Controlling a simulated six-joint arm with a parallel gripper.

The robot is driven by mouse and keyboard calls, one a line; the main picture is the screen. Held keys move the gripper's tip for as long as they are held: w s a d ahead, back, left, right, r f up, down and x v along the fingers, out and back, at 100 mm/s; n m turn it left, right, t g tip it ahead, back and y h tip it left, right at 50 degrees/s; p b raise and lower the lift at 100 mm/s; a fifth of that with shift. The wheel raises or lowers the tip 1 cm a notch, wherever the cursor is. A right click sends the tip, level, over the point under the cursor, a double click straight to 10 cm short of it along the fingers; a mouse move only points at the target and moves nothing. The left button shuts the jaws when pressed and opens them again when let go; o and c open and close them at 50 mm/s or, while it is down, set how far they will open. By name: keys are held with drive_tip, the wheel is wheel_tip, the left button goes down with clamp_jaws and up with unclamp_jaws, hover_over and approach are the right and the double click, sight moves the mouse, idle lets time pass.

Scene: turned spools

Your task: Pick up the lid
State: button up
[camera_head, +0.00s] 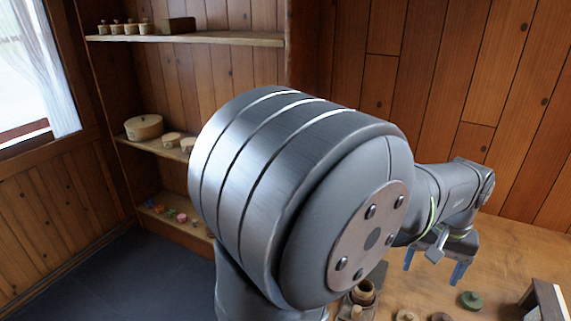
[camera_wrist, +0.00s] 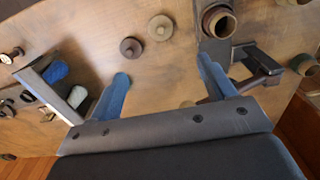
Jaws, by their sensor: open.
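Several small round turned pieces lie on the wooden table, and I cannot tell for certain which is the lid. In the head view, a dark greenish disc with a raised middle (camera_head: 471,300) lies below and right of my gripper (camera_head: 433,267). In the wrist view, a dark brown knobbed disc (camera_wrist: 131,47) and a paler knobbed disc (camera_wrist: 160,27) lie beyond the fingertips. A brown open pot (camera_wrist: 217,20) stands to their right; a pot also shows in the head view (camera_head: 363,292). My gripper (camera_wrist: 164,68) is open and empty, above the table.
An open-topped box (camera_wrist: 35,83) with blue and white spools stands left in the wrist view. A dark bracket-like holder (camera_wrist: 262,66) and a ring-shaped piece (camera_wrist: 303,64) are at right. Shelves (camera_head: 200,38) with small items stand at the back left. Bare table (camera_wrist: 95,30) shows between pieces.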

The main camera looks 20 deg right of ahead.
drive_tip(key=m+h, duration=0.4)
drive_tip(key=m, duration=0.5)
approach(407, 317)
drive_tip(key=shift+m, duration=0.3)
drive_tip(key=x, duration=0.4)
drive_tip(key=shift+w+f, duration=0.2)
drive_tip(key=shift+f, duration=0.15)
drive_tip(key=shift+h, duration=0.3)
drive_tip(key=shift+s+x, duration=0.2)
drive_tip(key=shift+x, duration=2.4)
drive_tip(key=c, duration=1)
